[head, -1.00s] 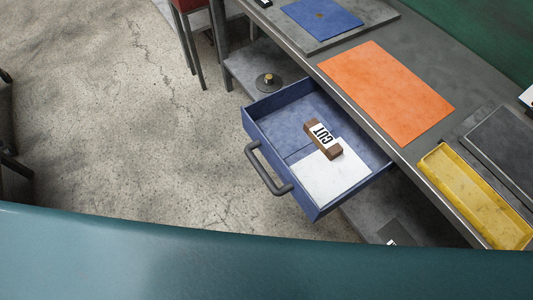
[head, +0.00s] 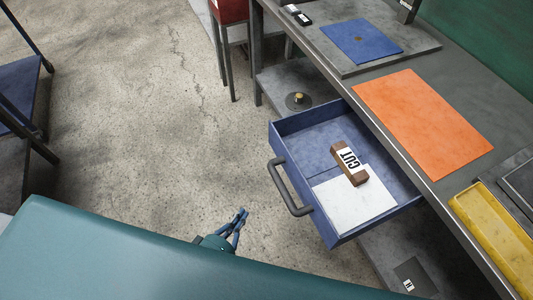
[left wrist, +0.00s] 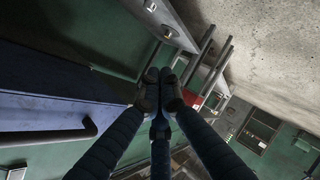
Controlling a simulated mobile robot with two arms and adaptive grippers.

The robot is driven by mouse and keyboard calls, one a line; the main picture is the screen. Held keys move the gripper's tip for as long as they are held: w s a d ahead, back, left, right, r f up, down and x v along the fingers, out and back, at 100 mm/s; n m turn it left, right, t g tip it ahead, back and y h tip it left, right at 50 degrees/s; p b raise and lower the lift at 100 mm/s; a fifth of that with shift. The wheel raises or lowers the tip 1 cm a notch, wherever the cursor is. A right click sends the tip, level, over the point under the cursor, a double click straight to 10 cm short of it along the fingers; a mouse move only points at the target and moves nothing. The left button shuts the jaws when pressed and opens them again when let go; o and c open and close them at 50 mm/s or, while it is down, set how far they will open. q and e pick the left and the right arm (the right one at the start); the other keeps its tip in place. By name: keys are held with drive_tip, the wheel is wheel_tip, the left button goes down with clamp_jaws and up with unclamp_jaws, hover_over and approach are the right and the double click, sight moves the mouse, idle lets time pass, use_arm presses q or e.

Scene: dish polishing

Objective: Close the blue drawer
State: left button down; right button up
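The blue drawer (head: 345,228) is pulled out from under the grey workbench. Its dark handle (head: 285,190) is on its left front face. My right gripper is not in view.
The workbench holds an orange mat (head: 423,122), a blue mat (head: 361,41) and a yellow tray (head: 495,235). A red stool (head: 229,11) stands at the back. A lower shelf (head: 280,83) sits under the bench. The concrete floor left of the drawer is clear.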

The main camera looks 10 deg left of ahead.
use_arm(q)
drive_tip(key=w+r+n+t, duration=0.35)
drive_tip(key=r+n, duration=0.25)
drive_tip(key=r, duration=1)
drive_tip(key=p, duration=0.1)
approach(272, 138)
drive_tip(key=w+a, duration=0.2)
drive_tip(key=w, duration=0.1)
drive_tip(key=shift+w+d+f+t+p, duration=0.3)
drive_tip(key=shift+w+d, duration=0.25)
drive_tip(key=shift+d, duration=0.15)
drive_tip(key=shift+w+d+f+t+p, duration=0.15)
drive_tip(key=shift+w+d+f, duration=0.15)
drive_tip(key=shift+w+d, duration=0.35)
drive_tip(key=shift+s+d, duration=0.1)
